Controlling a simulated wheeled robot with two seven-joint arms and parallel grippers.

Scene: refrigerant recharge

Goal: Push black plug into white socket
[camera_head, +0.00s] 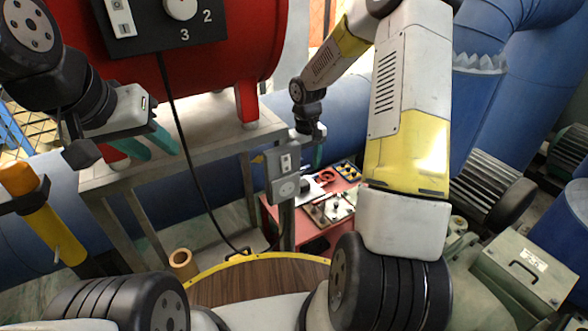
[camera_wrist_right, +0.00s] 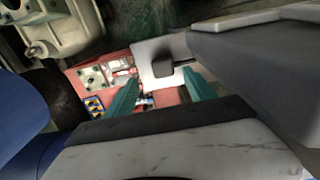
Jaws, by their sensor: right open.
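The white round socket (camera_head: 287,188) sits on the lower part of a grey box on a post, below a small switch panel (camera_head: 286,162). A black cable (camera_head: 187,150) hangs from the control box and loops low near the post; I cannot clearly make out its plug. My right gripper (camera_head: 317,154) is behind and just right of the socket box, above the red cart.
A red cart (camera_head: 268,212) with several small parts stands behind the post. In the wrist view a dark block (camera_wrist_right: 164,69) shows against a white panel (camera_wrist_right: 153,49). A metal table (camera_head: 205,150) bears a red tank (camera_head: 240,40). Blue pipes and motors fill the right.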

